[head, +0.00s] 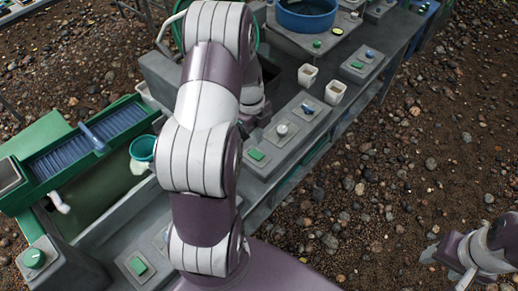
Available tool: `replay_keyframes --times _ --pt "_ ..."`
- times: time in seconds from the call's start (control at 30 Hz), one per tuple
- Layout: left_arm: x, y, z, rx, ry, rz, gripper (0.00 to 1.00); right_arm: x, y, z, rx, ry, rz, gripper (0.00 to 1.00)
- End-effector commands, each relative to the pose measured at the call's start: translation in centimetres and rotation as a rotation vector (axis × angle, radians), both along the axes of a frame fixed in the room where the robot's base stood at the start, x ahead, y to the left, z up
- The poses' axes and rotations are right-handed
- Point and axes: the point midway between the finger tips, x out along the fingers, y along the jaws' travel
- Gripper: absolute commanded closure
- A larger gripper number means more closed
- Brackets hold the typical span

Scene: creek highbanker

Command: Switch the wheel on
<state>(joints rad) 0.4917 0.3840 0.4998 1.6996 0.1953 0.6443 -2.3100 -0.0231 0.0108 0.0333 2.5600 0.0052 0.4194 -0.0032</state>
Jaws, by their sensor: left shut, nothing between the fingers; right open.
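A blue round pan (305,14), which looks like the wheel, sits on a grey stand at the top, its upper part cut off. Below it on the stand are a green round button (317,43) and a small pale-topped knob (337,31). Labels are too small to read, so I cannot tell which control is the wheel's. My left gripper (244,129) is mostly hidden behind my own arm, shut and empty, above the bench left of a grey control box. My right gripper (446,266) is open and empty over the gravel at lower right.
Another box (364,66) has a green button and blue knob. A green sluice (92,150) is left. Gravel lies open at right.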

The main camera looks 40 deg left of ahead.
Motion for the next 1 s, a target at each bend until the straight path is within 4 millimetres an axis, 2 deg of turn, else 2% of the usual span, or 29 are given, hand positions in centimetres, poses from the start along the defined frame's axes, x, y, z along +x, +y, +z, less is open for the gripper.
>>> replay_keyframes --times 0.2,0.4,0.8,0.93,1.0 --pt "-0.1 -0.6 -4.3 -0.002 0.003 0.001 1.0 0.0 0.0 0.4 0.0 0.0 0.0 0.44" --pt "-0.1 -0.9 -6.4 -0.001 0.001 0.0 1.0 0.0 0.0 0.5 0.0 0.0 0.0 0.44" --pt "-0.1 -1.0 -6.9 0.0 0.0 0.001 1.0 0.0 0.0 0.5 0.0 0.0 0.0 0.44" --pt "-0.1 -1.2 -8.0 0.001 -0.001 -0.001 1.0 0.0 0.0 -0.9 0.0 0.0 0.0 0.44" --pt "-0.1 -1.2 -7.3 0.001 -0.001 0.0 1.0 0.0 0.0 -0.2 0.0 0.0 0.0 0.44"
